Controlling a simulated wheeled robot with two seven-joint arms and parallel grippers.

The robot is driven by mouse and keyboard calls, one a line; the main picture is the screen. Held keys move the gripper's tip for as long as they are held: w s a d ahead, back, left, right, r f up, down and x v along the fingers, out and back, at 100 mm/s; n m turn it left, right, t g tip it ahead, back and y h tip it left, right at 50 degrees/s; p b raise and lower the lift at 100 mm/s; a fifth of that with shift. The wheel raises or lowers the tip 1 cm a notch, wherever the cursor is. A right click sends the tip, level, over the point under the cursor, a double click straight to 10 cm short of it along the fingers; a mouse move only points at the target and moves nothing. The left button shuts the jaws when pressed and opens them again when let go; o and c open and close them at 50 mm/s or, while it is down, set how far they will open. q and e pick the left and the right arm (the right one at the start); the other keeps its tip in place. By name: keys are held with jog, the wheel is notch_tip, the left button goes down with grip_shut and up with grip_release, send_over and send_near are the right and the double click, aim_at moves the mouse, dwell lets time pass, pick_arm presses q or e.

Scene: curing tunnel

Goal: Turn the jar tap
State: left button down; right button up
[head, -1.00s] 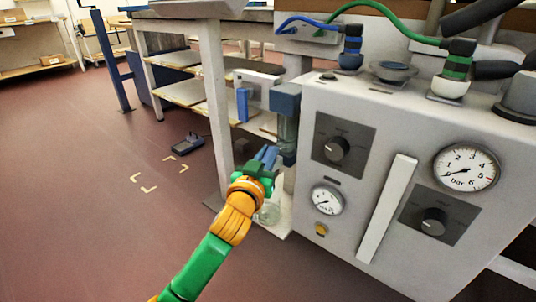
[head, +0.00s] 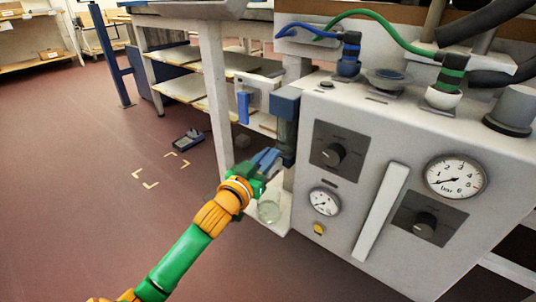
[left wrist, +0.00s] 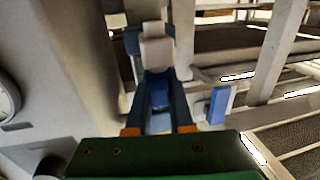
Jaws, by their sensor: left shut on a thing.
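The jar tap (head: 286,150) hangs below a blue-grey block and cylinder on the left side of the grey machine. My left gripper (head: 268,160) is at the tap, its blue fingers pointing up and right. In the left wrist view the gripper (left wrist: 157,110) is shut on a blue tap handle (left wrist: 159,94) between its fingers. The fingers hide much of the handle in the head view. A clear glass jar (head: 269,211) stands below on a small white ledge. My right gripper is not in view.
The machine front carries a tall white bar (head: 381,212), black knobs and dial gauges (head: 454,177). A table leg (head: 214,95) stands just left of the tap.

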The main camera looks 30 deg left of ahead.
pick_arm(q)
jog(key=c, duration=0.8)
grip_release()
jog(key=shift+s, duration=0.3)
jog(key=s+p, duration=0.1)
jog(key=s, duration=0.5)
jog(key=shift+s+d+p, duration=0.25)
jog(key=shift+d+p, duration=0.1)
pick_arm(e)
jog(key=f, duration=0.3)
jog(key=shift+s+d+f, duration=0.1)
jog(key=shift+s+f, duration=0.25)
pick_arm(q)
jog(key=shift+f, duration=0.1)
